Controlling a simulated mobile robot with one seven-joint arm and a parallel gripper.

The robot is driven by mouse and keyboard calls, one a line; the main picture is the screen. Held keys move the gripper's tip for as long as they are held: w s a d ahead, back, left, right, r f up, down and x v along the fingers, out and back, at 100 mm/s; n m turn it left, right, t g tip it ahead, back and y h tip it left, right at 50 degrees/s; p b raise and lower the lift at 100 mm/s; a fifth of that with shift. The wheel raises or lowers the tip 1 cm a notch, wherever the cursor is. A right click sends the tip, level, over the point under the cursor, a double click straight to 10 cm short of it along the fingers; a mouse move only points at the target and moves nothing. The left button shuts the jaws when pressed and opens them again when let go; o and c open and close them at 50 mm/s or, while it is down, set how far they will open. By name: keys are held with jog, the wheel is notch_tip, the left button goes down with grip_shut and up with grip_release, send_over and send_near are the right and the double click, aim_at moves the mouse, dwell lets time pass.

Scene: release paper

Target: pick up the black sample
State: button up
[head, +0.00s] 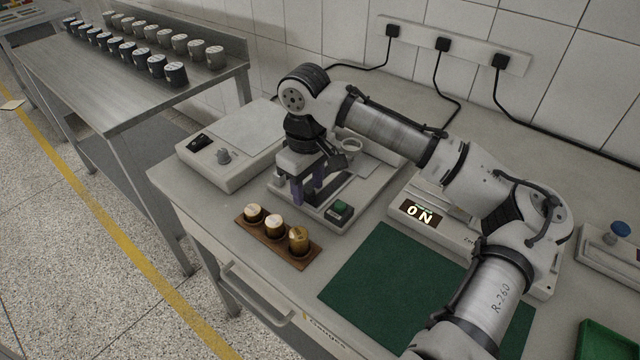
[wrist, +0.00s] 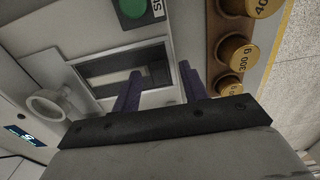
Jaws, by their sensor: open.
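My gripper (head: 306,194) has two purple fingers, apart and with nothing seen between them. It points down over the left front part of a light grey device (head: 322,219) on the bench. The wrist view shows the same fingers (wrist: 160,88) in front of a dark rectangular area (wrist: 104,66) with a lighter strip in it. A dark strip (head: 334,194) shows on the device just right of the fingers in the head view. I cannot tell whether this dark area is the black sample. The fingers hide part of it.
Brass weights (head: 274,223) stand in a brown wooden holder (head: 262,246) in front of the device. A green button (head: 341,208) sits on the device. A flat-topped instrument (head: 228,158) is at left. A green mat (head: 375,285) lies clear at right. Black cups (head: 175,74) stand on a metal table.

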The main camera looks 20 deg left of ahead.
jog(key=shift+f, duration=0.1)
jog(key=shift+c, duration=0.4)
grip_shut()
